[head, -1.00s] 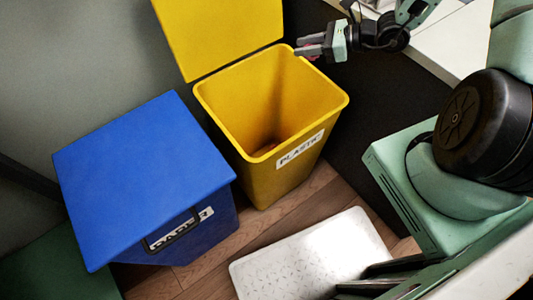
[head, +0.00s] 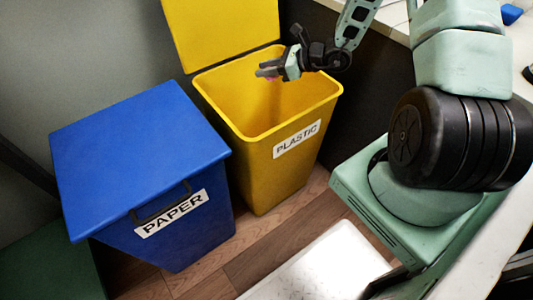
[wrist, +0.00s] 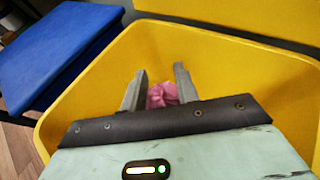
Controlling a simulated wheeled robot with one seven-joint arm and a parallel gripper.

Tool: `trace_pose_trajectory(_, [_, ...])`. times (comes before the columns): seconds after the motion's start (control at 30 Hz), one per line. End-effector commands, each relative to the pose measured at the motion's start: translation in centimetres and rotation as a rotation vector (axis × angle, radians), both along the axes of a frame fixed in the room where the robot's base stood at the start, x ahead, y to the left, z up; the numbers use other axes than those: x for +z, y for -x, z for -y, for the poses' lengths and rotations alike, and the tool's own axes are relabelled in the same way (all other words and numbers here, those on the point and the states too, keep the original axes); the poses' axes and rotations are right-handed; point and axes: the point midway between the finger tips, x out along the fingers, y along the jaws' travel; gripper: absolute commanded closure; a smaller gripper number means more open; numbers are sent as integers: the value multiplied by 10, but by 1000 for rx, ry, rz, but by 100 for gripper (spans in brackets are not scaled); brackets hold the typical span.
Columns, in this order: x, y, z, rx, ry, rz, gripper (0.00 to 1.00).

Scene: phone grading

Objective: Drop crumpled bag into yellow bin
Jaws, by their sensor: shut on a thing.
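The yellow bin (head: 262,140) stands open with its lid raised at the back and a PLASTIC label on its front. My gripper (head: 262,73) is over the bin's opening, near its back rim. The wrist view shows my gripper (wrist: 160,85) with its fingers on either side of a pink crumpled bag (wrist: 162,95), shut on it. In the head view only a small pink bit of the bag (head: 271,79) shows below the fingers. The wrist view shows the yellow bin's walls (wrist: 85,85) around the gripper.
A blue bin (head: 140,155) with a shut lid and a PAPER label stands left of the yellow bin. A white board-like object (head: 325,268) lies on the wooden floor in front. A white table (head: 385,18) is at the back right.

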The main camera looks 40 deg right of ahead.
Motion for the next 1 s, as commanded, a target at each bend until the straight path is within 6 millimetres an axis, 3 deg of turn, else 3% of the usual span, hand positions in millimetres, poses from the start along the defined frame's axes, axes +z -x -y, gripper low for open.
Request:
trace_pose_trajectory(0.03, [-11, 0, 0, 0, -1, -1, 90])
trace_pose_trajectory(0.13, [-18, 0, 0, 0, -1, -1, 90])
trace_pose_trajectory(0.47, [-20, 0, 0, 0, 0, 0, 90])
trace_pose_trajectory(0.5, [-20, 0, 0, 0, 0, 0, 61])
trace_pose_trajectory(0.57, [-19, 0, 0, 0, 0, 0, 45])
trace_pose_trajectory(1.0, [-14, 8, 8, -3, 0, 0, 44])
